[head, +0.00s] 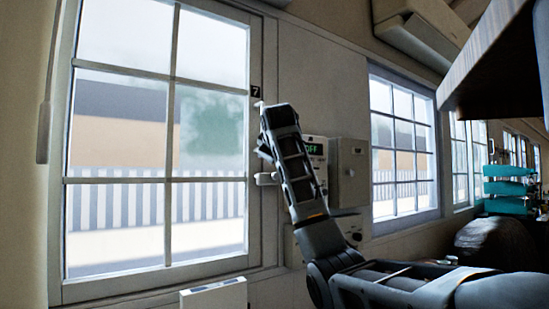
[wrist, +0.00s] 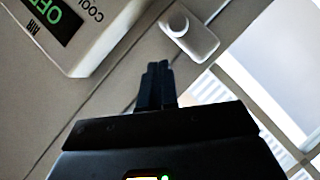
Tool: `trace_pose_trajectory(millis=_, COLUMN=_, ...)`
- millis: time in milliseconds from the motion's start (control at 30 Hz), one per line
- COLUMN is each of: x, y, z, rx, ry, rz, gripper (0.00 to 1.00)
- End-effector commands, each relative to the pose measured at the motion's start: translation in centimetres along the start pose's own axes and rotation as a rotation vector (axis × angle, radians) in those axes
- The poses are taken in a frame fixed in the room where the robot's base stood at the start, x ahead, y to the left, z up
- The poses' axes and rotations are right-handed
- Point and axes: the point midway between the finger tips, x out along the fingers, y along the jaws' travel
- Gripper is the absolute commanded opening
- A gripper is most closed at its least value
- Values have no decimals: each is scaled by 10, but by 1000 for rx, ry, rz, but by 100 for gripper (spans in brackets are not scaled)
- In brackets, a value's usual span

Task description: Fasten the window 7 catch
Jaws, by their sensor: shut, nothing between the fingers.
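Window 7 (head: 165,150) is the large white-framed window at the left in the head view, with a small black "7" plate (head: 255,91) at its right edge. Its pale catch (head: 265,179) sits at the frame's right side, partly hidden behind my arm. In the wrist view the catch (wrist: 196,38) is a light rounded block with a round knob, beside the window pane. My gripper (wrist: 156,72) is shut and empty, its dark fingers pointing toward the catch with a visible gap. In the head view my arm mostly hides the fingers.
A control box with a green "OFF" display (head: 314,149) is on the wall right of the catch, close to my arm; it also fills the wrist view's upper left (wrist: 75,30). A second window (head: 400,145) is farther right. A white box (head: 213,294) stands below window 7.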

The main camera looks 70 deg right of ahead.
Motion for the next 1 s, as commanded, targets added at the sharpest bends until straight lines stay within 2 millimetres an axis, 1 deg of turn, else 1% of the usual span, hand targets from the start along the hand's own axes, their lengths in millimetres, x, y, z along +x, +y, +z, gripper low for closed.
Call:
trace_pose_trajectory(millis=33, x=-4, y=8, z=-8, rx=0, ry=1, rz=0, gripper=0)
trace_pose_trajectory(millis=133, x=-5, y=15, z=-18, rx=0, ry=2, rz=0, gripper=0)
trace_pose_trajectory(millis=200, x=-15, y=14, z=-11, rx=2, ry=3, rz=3, gripper=0)
trace_pose_trajectory(millis=500, x=-67, y=36, z=-3, rx=1, ry=4, rz=2, gripper=0)
trace_pose_trajectory(millis=600, x=-80, y=43, z=-2, rx=1, ry=4, rz=2, gripper=0)
trace_pose_trajectory(millis=800, x=-93, y=49, z=0, rx=1, ry=2, rz=0, gripper=0)
trace_pose_trajectory(millis=1000, x=-94, y=49, z=0, rx=0, ry=1, rz=-1, gripper=0)
